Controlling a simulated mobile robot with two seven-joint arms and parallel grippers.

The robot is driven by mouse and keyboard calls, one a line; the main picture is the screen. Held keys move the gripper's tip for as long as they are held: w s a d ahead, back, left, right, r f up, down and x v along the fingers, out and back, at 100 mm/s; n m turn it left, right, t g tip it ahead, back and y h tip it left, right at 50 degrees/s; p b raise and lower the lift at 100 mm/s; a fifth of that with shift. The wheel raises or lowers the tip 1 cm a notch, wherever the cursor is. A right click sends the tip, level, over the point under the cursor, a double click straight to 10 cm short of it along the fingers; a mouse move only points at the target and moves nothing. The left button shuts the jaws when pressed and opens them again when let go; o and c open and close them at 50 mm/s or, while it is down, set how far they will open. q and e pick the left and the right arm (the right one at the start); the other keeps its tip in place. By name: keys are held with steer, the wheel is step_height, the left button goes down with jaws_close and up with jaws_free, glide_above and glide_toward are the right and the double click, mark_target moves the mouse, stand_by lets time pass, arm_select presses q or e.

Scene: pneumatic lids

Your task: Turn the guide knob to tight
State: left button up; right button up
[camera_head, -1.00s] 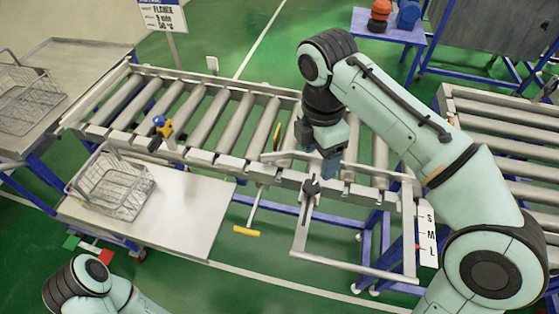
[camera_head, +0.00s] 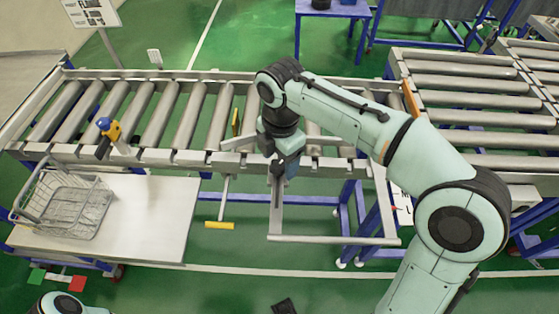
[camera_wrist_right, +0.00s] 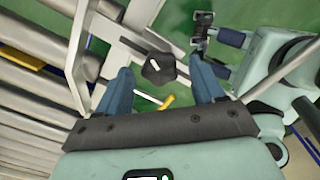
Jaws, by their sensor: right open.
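The guide knob (camera_wrist_right: 158,68) is a dark lobed knob with a white mark on its top, on the pale guide frame (camera_head: 276,215) at the front of the roller conveyor. In the head view it is partly hidden by my right gripper (camera_head: 286,170). In the right wrist view the two blue fingers of the gripper (camera_wrist_right: 161,66) are spread, and the knob shows between and slightly beyond their tips. Nothing is held; I cannot tell whether a finger touches the knob.
The conveyor rail (camera_head: 180,156) runs behind the knob. A yellow-ended handle (camera_head: 219,225) hangs to its left. A lettered size plate (camera_head: 402,206) is partly hidden behind my right arm. A wire basket (camera_head: 65,208) stands on a side table (camera_head: 150,215) at left.

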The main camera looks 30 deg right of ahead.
steer(key=shift+f, duration=0.3)
steer(key=c, duration=1.1)
steer(key=shift+o, duration=0.2)
